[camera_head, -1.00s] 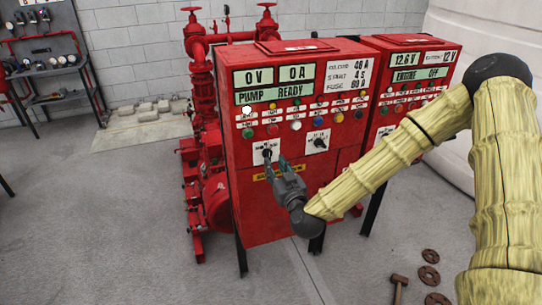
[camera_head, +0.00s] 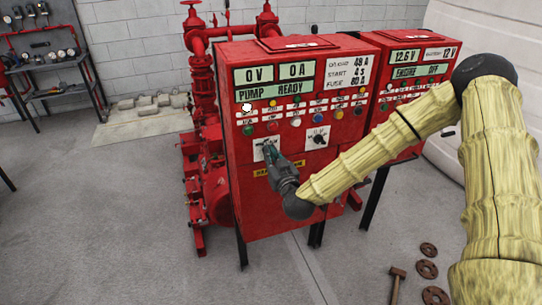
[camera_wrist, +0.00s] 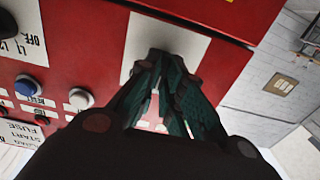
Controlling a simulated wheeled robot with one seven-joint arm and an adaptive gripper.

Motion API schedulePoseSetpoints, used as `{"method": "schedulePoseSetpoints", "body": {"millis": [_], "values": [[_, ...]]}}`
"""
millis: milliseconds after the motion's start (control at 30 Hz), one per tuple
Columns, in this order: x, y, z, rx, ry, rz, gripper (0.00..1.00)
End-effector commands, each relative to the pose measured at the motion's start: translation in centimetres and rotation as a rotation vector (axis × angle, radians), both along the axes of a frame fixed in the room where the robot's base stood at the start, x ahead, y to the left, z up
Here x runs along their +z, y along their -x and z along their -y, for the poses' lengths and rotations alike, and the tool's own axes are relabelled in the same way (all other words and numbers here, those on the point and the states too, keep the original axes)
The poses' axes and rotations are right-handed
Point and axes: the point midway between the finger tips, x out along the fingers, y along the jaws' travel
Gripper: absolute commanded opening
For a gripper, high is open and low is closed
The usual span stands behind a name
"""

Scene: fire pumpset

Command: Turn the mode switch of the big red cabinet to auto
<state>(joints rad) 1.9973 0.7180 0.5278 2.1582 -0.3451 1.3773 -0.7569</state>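The big red cabinet (camera_head: 292,200) stands in the middle of the head view, with its front panel facing me. The left of its two rotary switches sits on a white plate (camera_head: 258,151), which also shows in the wrist view (camera_wrist: 133,62); I take it as the mode switch. My gripper (camera_head: 270,152) is at this plate. In the wrist view, the green fingertips (camera_wrist: 168,65) are drawn close together around the dark switch knob. The fingers hide most of the knob, and its pointing direction and label cannot be read.
A second rotary switch (camera_head: 318,138) is just right of my gripper. Coloured buttons and lamps (camera_head: 273,126) sit above. A smaller red cabinet (camera_head: 410,75) stands to the right. A hammer (camera_head: 397,282) and round flanges (camera_head: 428,270) lie on the floor.

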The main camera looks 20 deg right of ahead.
Motion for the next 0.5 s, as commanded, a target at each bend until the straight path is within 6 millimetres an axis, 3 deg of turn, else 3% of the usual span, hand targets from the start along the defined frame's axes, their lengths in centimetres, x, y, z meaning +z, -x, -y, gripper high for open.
{"method": "schedulePoseSetpoints", "body": {"millis": [500], "values": [[-0.34,-0.06,0.21,-0.004,-0.125,-0.001,0.0]]}}
